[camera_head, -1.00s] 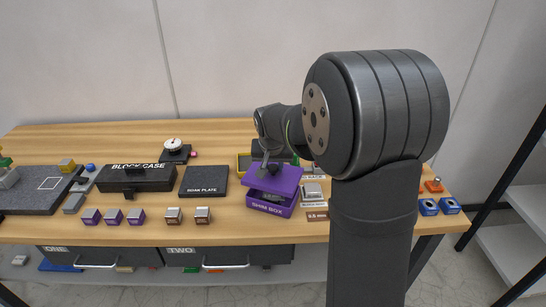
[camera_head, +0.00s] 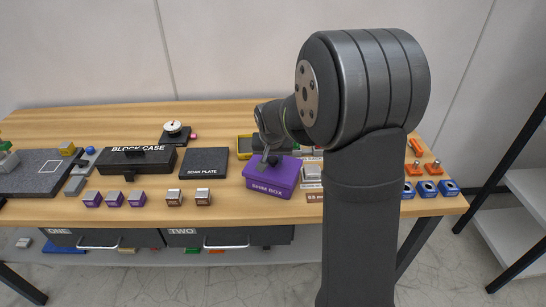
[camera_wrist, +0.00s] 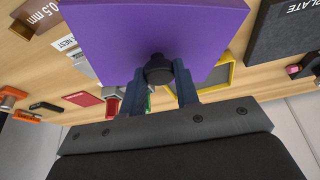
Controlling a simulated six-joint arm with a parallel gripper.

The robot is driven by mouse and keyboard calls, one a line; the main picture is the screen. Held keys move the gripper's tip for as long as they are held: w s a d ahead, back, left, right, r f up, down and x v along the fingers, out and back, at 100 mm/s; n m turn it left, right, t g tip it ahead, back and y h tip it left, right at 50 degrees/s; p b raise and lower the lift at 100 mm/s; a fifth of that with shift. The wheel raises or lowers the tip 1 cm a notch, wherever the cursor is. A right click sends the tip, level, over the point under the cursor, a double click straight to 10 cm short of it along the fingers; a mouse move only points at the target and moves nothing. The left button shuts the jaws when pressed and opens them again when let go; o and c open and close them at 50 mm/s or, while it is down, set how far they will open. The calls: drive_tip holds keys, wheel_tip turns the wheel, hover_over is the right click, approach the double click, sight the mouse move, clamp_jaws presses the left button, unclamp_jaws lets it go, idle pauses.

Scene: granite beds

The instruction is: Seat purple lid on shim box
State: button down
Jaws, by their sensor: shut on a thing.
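The purple shim box (camera_head: 268,190) stands near the front edge of the bench, its label facing the front. The purple lid (camera_head: 286,171) lies over the box top with no clear gap showing in the head view; whether it is fully down all round I cannot tell. In the wrist view the lid (camera_wrist: 150,30) fills the upper middle and hides the box. My gripper (camera_head: 271,159) is above the lid, its two fingers shut on the dark round knob (camera_wrist: 158,70) of the lid. My arm covers part of the area to the right.
Left of the box are a scan plate (camera_head: 204,163), a black block case (camera_head: 137,161), and silver-brown blocks (camera_head: 204,198). A yellow-rimmed tray (camera_head: 245,147) is behind. Blue blocks (camera_head: 427,189) and orange pieces (camera_head: 432,168) are at the right. Small labelled items (camera_head: 312,172) stand close right of the box.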

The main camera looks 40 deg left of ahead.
drive_tip(key=shift+f, duration=0.8)
idle(0.4)
drive_tip(key=c, duration=1)
unclamp_jaws()
drive_tip(key=shift+r, duration=0.1)
drive_tip(key=v, duration=1.7)
drive_tip(key=shift+s+d+r, duration=0.1)
drive_tip(key=shift+s+d, duration=0.05)
drive_tip(key=x, duration=1.7)
drive_tip(key=shift+f, duration=0.2)
